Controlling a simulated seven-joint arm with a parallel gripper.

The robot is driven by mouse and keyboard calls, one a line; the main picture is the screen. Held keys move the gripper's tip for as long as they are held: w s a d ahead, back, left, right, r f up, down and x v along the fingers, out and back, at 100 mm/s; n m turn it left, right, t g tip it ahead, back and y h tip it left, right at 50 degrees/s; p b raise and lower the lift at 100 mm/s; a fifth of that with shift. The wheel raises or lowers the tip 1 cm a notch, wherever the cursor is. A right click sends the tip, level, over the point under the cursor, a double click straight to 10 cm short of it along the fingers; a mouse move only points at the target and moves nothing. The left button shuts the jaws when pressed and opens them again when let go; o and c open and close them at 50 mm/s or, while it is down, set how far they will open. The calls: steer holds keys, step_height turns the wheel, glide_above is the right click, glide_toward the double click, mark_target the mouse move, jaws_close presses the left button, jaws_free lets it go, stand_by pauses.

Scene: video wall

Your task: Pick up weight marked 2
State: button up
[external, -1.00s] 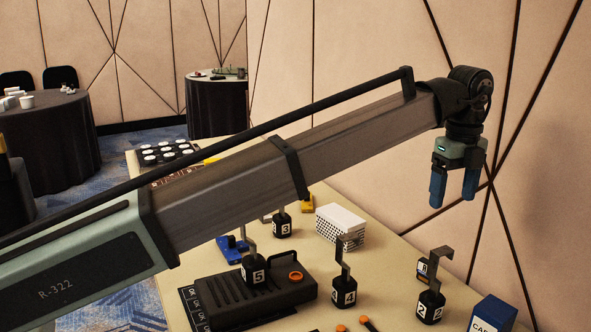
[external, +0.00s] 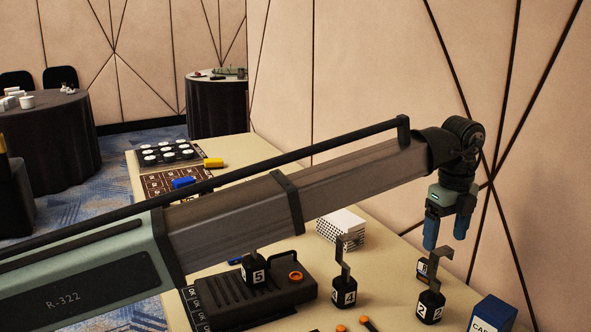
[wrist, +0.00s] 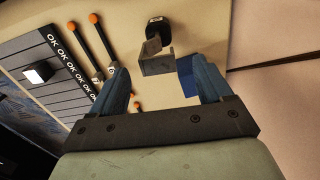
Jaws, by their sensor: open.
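The weight marked 2 (external: 430,307) is a black block with white number faces and a grey bent hook rising from its top. It stands upright on the table at the right in the external view. My gripper (external: 446,240) is open and empty, with blue fingers pointing down just above the hook. In the wrist view a black weight with a grey hook (wrist: 157,62) shows ahead of and between the fingertips of my gripper (wrist: 160,78); its number is not readable there. I cannot tell whether the fingers reach around the hook.
A blue box (external: 492,314) stands right of weight 2. A weight marked 4 (external: 343,297) stands to its left, and a weight marked 5 (external: 255,274) is by a dark case (external: 285,300). A small labelled block (external: 423,270) sits behind. Orange-tipped sticks (wrist: 93,19) lie nearby.

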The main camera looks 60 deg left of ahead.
mark_target(443, 250)
steer(key=shift+s+d+f, duration=0.1)
steer(key=shift+f, duration=1.05)
steer(key=shift+s+d+f, duration=0.1)
steer(key=shift+f, duration=1.05)
steer(key=shift+c, duration=0.4)
jaws_close()
